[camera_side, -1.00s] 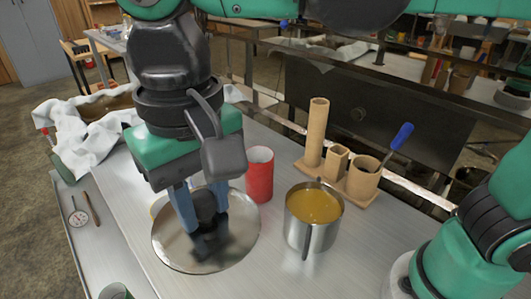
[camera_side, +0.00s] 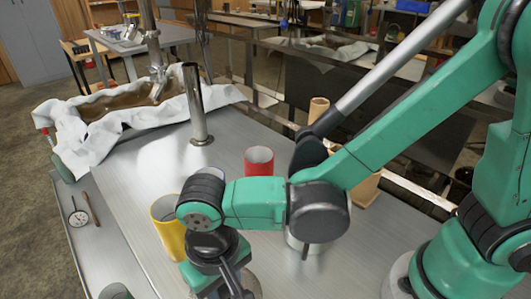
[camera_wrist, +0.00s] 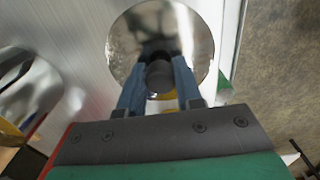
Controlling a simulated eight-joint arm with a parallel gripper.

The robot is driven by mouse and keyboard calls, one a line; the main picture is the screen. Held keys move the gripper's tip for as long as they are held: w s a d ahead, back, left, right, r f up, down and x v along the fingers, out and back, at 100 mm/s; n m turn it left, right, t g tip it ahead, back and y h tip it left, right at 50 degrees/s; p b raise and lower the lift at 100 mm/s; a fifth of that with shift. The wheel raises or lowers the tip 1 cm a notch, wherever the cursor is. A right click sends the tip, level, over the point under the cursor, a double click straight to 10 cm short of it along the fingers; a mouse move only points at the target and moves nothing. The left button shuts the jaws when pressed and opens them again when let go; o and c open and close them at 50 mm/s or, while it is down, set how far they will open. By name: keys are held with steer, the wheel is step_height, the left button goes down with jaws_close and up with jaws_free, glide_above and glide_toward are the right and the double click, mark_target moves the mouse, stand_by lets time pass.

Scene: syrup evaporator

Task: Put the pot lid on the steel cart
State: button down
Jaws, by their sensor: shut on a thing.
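The pot lid (camera_wrist: 160,30) is a shiny round steel disc with a dark knob. In the wrist view the two blue-grey fingers of my gripper (camera_wrist: 158,78) are shut on either side of the knob. In the side view my gripper is at the bottom edge, its fingertips hidden by my wrist; a sliver of the lid (camera_side: 253,285) shows beside it. Brushed steel surfaces lie around: a broad top (camera_side: 240,145) and a narrower strip (camera_side: 95,250) at its left. I cannot tell which is the steel cart, or whether the lid touches anything.
A yellow cup (camera_side: 168,235) and a red cup (camera_side: 259,162) stand near my arm. The steel pot (camera_side: 310,250) is mostly hidden behind it. A steel post (camera_side: 195,110) and white cloth (camera_side: 95,135) are farther back. A dial thermometer (camera_side: 78,218) lies on the left strip.

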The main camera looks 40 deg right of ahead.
mark_target(223, 286)
steer(key=shift+f, duration=1.2)
steer(key=shift+f, duration=0.15)
steer(key=c, duration=0.6)
jaws_free()
step_height(223, 286, up, 12)
steer(key=shift+f, duration=0.1)
steer(key=shift+w+d+r, duration=0.1)
steer(key=shift+d+r, duration=0.1)
steer(key=shift+r, duration=0.05)
steer(key=w+d+t, duration=0.2)
steer(key=d+t, duration=0.1)
steer(key=d, duration=0.7)
steer(key=w+d+t, duration=0.2)
steer(key=d+t, duration=0.2)
steer(key=d, duration=0.7)
